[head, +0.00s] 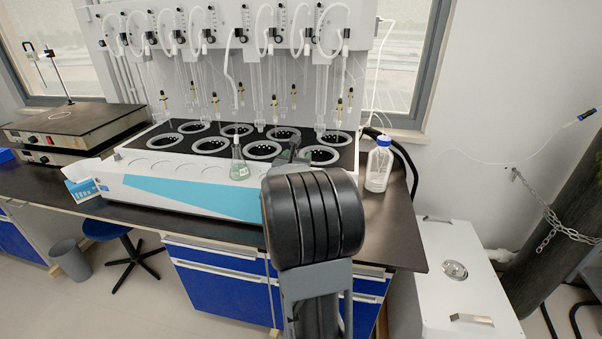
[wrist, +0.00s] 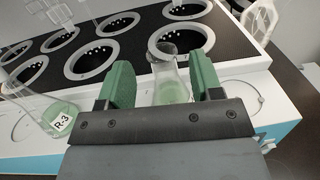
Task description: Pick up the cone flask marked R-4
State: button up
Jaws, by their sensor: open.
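In the wrist view, a clear cone flask (wrist: 172,88) with pale green liquid stands between the green fingers of my gripper (wrist: 161,72). My gripper is open, with a finger on each side of the flask. No marking shows on this flask, and its lower part is hidden behind my gripper's body. Another cone flask (wrist: 55,118) at the left is marked R-3 and holds green liquid. In the head view, one cone flask (head: 238,163) stands on the front of the distiller, left of my arm. My arm hides much of the area around my gripper (head: 292,153).
The distiller (head: 150,192) has several black heating wells with light rims, and glass tubes hang above them. A blue-capped bottle (head: 379,165) stands close to its right. Hot plates (head: 70,128) are at the left. The dark bench top (head: 393,235) is clear at the front right.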

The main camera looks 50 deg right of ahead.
aim_at(301, 151)
jog(key=shift+p+x, duration=0.95)
jog(key=shift+x, duration=1.7)
jog(key=shift+s, duration=0.1)
grip_shut()
